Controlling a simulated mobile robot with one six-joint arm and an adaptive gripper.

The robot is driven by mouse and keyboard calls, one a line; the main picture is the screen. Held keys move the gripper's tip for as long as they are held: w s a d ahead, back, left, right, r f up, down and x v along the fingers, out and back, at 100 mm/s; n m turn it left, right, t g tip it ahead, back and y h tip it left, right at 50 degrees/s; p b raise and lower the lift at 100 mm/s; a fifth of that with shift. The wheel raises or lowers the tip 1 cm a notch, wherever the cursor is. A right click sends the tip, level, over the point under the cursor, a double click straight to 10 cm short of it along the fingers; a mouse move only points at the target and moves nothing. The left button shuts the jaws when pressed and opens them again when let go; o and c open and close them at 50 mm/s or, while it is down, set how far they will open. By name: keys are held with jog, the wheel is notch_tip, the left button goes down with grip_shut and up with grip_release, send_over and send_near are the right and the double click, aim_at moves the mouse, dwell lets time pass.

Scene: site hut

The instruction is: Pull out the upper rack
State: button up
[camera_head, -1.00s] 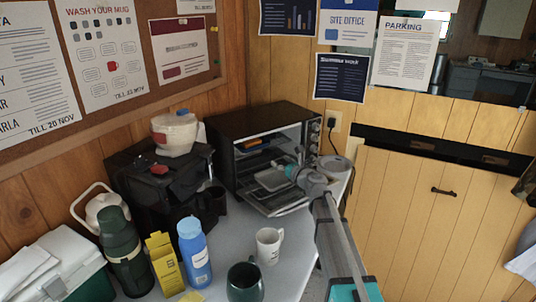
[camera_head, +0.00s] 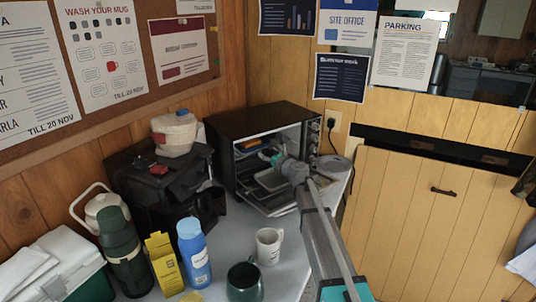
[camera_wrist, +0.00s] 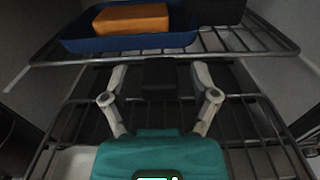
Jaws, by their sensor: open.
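The toaster oven (camera_head: 228,128) stands open-fronted on the counter. In the wrist view the upper rack (camera_wrist: 262,52) is a wire shelf across the top, its front bar running just beyond my fingertips. A blue tray (camera_wrist: 75,42) with an orange block (camera_wrist: 132,18) sits on it at the left. My gripper (camera_wrist: 158,72) is open, its two fingers spread just below or at the front bar; I cannot tell whether they touch it. The lower rack (camera_wrist: 262,128) lies beneath. In the head view my gripper (camera_head: 270,156) is at the oven opening and partly hides the racks.
A dark box (camera_wrist: 215,10) sits on the upper rack at the right. A white mug (camera_head: 268,246), a dark green mug (camera_head: 245,282) and a blue bottle (camera_head: 193,255) stand on the counter in front. A black coffee machine (camera_head: 150,185) stands left of the oven.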

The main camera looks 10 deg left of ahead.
grip_shut()
jog(key=v, duration=1.4)
jog(key=shift+s+d, duration=0.15)
jog(key=shift+d, duration=0.1)
grip_release()
jog(key=shift+s, duration=0.1)
jog(key=v, duration=1.2)
